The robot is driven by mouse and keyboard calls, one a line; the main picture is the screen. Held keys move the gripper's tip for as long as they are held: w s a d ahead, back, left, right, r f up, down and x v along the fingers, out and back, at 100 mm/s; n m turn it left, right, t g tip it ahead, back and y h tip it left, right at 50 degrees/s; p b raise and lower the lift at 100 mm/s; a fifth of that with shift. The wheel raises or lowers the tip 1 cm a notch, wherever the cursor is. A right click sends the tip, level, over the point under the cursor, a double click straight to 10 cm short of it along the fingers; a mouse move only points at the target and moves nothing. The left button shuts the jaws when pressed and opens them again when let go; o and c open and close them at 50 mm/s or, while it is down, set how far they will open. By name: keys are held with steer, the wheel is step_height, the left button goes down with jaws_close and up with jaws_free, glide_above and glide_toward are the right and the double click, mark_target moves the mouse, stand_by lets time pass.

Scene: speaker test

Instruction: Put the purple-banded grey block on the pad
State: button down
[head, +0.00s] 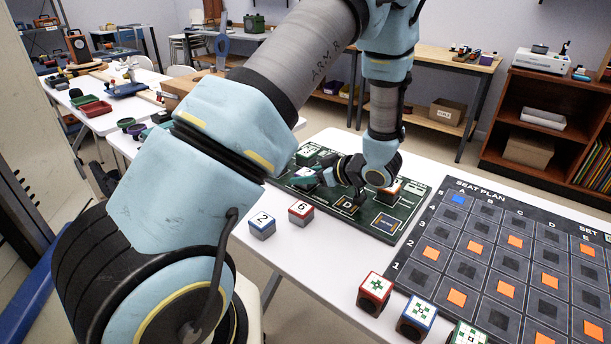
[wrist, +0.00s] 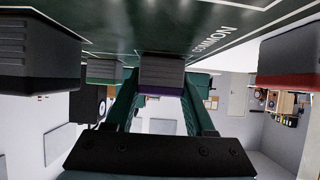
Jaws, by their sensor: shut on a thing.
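My gripper (head: 354,200) is low over the green board (head: 408,206) in the head view. In the wrist view, which looks inverted, my gripper's two fingers (wrist: 161,92) are shut on the purple-banded grey block (wrist: 162,72). The block is at or just above the board surface; I cannot tell if it touches. I cannot tell which one is the task's pad.
In the wrist view, a dark grey block (wrist: 38,55) and a red-banded block (wrist: 285,60) flank my gripper. Blocks marked 2 (head: 262,224) and 6 (head: 301,213) stand before the board. The seat plan board (head: 497,262) lies at right.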

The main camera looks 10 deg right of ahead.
steer(key=shift+f, duration=0.15)
steer(key=shift+c, duration=1.3)
jaws_free()
